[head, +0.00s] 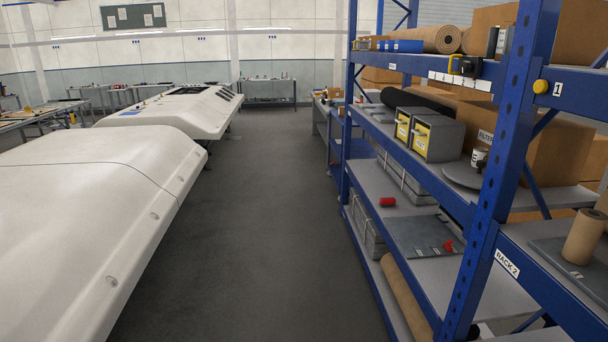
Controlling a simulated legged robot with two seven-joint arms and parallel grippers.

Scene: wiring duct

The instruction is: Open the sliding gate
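No sliding gate can be made out in the head view. Neither of my grippers is in view, and no part of my arms shows. A grey floor aisle (250,210) runs straight ahead between large white bodies on the left and a blue rack on the right.
A long white smooth body (90,230) borders the aisle on the left, with a second white body (180,108) beyond it. The blue rack (500,170) on the right holds boxes, rolls and yellow-fronted grey cases (437,137). A table (267,90) stands at the far end. The aisle floor is clear.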

